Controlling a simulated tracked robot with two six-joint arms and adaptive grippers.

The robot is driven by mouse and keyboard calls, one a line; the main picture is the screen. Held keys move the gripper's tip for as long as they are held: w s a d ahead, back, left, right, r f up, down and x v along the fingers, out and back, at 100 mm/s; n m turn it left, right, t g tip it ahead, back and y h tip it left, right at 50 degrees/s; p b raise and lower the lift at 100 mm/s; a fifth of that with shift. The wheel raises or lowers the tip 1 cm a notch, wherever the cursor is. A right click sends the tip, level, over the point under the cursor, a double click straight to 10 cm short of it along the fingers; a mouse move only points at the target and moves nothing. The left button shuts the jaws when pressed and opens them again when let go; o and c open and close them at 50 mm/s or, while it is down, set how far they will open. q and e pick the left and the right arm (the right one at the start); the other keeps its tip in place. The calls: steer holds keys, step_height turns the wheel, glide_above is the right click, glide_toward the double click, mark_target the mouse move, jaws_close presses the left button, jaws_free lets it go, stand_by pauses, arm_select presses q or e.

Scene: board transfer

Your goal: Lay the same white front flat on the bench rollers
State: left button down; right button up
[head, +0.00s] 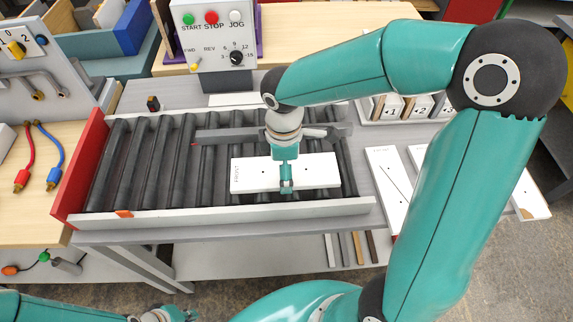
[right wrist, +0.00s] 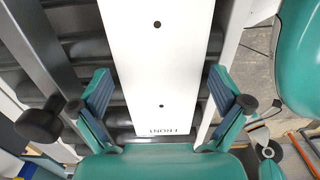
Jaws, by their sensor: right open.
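The white front (head: 258,175), with a FRONT label at its left end, lies flat across the dark bench rollers (head: 150,150) in the head view. In the right wrist view the front (right wrist: 158,65) runs away from the gripper over the rollers, with two dark holes and its label at the near end. My right gripper (head: 287,186) is over the front in the head view. In the right wrist view its fingers (right wrist: 160,90) are open, one on each side of the front, with gaps showing. My left gripper (head: 168,315) is cut off at the bottom edge; its jaws are unclear.
A red end plate (head: 82,170) closes the roller bed's left end, and a pale rail (head: 230,214) runs along its front. A grey bar (head: 215,135) crosses behind the front. Other white panels (head: 385,180) lie to the right. A control box (head: 213,40) stands behind.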

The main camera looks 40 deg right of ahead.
step_height(320, 180, up, 12)
stand_by(0.6)
stand_by(0.4)
